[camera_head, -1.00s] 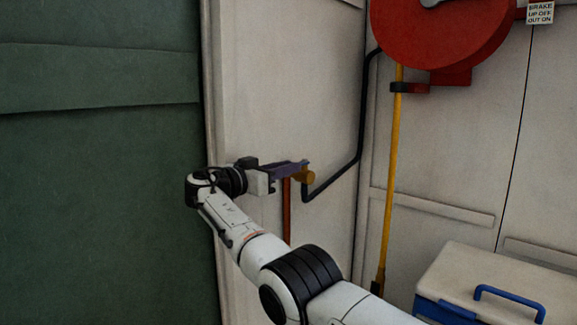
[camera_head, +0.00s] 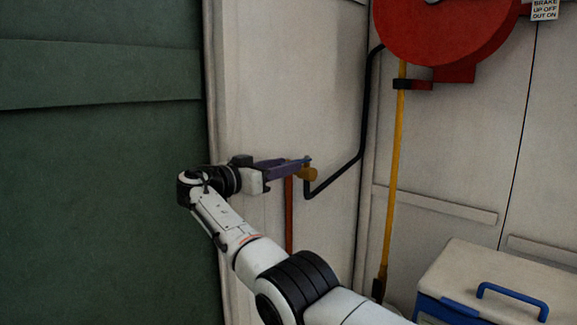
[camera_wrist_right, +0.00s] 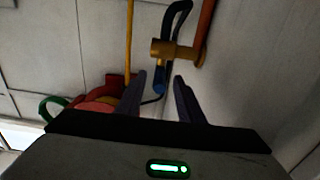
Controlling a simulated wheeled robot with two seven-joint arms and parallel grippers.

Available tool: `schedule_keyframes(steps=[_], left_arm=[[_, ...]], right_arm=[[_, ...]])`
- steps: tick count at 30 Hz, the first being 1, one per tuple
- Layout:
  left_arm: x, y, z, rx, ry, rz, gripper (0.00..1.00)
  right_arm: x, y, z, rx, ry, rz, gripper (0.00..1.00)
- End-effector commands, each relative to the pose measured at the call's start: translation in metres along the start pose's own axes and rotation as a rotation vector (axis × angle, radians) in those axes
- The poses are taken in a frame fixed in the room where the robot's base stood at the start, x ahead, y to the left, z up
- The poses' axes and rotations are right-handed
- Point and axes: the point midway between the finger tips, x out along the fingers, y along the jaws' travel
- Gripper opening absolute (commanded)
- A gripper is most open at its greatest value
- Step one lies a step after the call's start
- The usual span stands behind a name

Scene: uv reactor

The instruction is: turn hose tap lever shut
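The brass tap (camera_head: 309,174) sits on the wall where an orange-brown pipe (camera_head: 289,215) and a black hose (camera_head: 346,170) meet. In the right wrist view the brass body (camera_wrist_right: 172,50) is ahead of the fingers, and its blue lever (camera_wrist_right: 160,82) points down toward the gap between them. My right gripper (camera_wrist_right: 160,80) is open, with one dark finger on each side of the lever's end. I cannot tell whether either finger touches it. In the head view my right gripper (camera_head: 298,163) reaches the tap from the left, and its fingers hide most of the lever. My left gripper is not in view.
A red hose reel (camera_head: 450,30) hangs on the wall at upper right, above a yellow pole (camera_head: 395,170). A white box with a blue handle (camera_head: 510,293) stands at lower right. A dark green panel (camera_head: 100,200) fills the left side.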

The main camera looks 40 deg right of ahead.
Motion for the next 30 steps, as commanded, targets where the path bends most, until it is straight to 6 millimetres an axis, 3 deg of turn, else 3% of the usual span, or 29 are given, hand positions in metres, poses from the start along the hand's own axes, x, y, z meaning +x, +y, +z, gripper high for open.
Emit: schedule_keyframes(steps=[6, 12, 30], left_arm=[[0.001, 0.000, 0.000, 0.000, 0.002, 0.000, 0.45], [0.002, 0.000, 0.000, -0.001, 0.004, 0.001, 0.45], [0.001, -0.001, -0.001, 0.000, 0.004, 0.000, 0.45]], right_arm=[[-0.047, -0.001, 0.000, 0.001, 0.001, -0.005, 0.34], [-0.073, -0.001, -0.001, 0.001, 0.000, -0.003, 0.34], [-0.080, 0.000, -0.001, 0.001, 0.000, -0.001, 0.34]])
